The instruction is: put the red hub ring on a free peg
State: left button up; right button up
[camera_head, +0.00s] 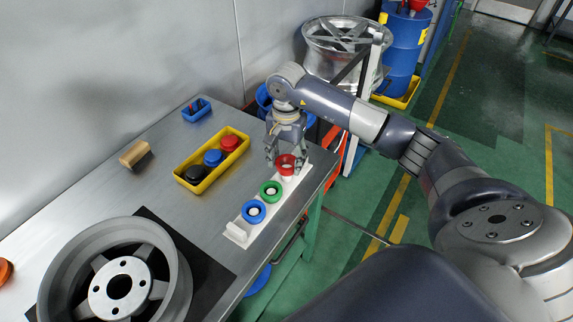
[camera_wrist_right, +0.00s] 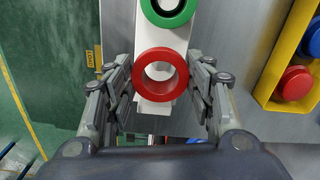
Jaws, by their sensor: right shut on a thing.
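The red hub ring (camera_head: 286,170) is held by my right gripper (camera_head: 287,164) over the far end of a white peg board (camera_head: 236,231). In the right wrist view the red ring (camera_wrist_right: 139,76) sits between the two fingers of my right gripper (camera_wrist_right: 162,78), and the white board shows behind it. I cannot tell whether the ring is around a peg or just above the board. A green ring (camera_head: 262,189) is around the middle peg and a blue ring (camera_head: 245,211) is around the near one. The green ring (camera_wrist_right: 168,21) also shows in the right wrist view. My left gripper is out of view.
A yellow tray (camera_head: 205,184) with black, blue and red round parts stands left of the board. A large wheel rim (camera_head: 82,250) lies on a black mat at the near left. A wooden block (camera_head: 134,154) and a small blue holder (camera_head: 197,110) are farther back. The table edge runs close right of the board.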

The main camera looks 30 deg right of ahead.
notch_tip(320, 180, down, 3)
jog(key=shift+r+p, duration=0.1)
jog(key=shift+p, duration=0.55)
jog(key=shift+f, duration=0.35)
jog(key=shift+f, duration=0.1)
jog(key=shift+f+b, duration=0.1)
jog(key=shift+b, duration=0.2)
jog(key=o, duration=0.7)
